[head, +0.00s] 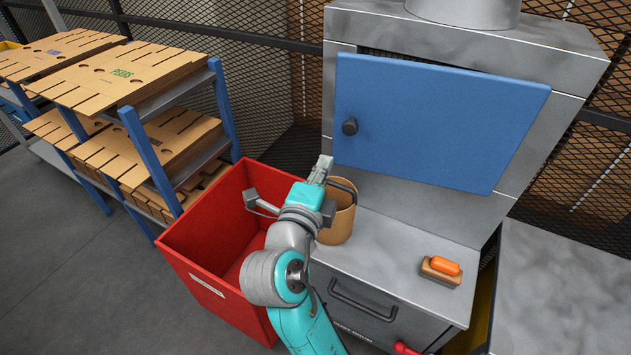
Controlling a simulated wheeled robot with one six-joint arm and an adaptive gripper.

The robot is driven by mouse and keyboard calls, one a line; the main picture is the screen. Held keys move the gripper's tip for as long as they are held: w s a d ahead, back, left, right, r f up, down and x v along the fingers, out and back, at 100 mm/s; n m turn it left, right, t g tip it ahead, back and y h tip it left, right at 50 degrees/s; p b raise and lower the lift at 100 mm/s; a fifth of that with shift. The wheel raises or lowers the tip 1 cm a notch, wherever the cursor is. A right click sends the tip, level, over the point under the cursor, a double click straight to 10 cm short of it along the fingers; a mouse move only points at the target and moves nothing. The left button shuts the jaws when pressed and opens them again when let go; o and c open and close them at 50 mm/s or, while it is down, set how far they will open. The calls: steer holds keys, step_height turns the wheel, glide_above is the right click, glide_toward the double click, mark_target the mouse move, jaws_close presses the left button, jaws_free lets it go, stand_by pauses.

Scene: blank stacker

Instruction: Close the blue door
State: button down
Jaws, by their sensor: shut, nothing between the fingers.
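The blue door (430,125) is on the front of the grey metal cabinet (480,45). It has a dark round knob (349,127) near its left edge. A dark gap shows along the door's top edge, so it looks slightly ajar; how far is hard to tell. My gripper (321,168) is shut and empty. It is below and left of the knob, apart from it in the picture, near the door's lower left corner. Whether it touches the door cannot be told.
A tan bucket (338,222) stands on the ledge just behind my gripper. A brush with an orange top (441,268) lies farther right. A red bin (205,235) is on the left, beside a rack (140,120) of cardboard blanks. A drawer handle (362,302) sticks out below.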

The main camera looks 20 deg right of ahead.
mark_target(336, 139)
steer(key=x, duration=0.6)
steer(key=shift+w+d, duration=0.15)
steer(key=shift+w, duration=0.05)
steer(key=shift+m+g+h, duration=0.6)
steer(key=shift+h, duration=0.1)
steer(key=x, duration=0.6)
steer(key=shift+w, duration=0.4)
steer(key=shift+r, duration=0.1)
steer(key=shift+w, duration=0.1)
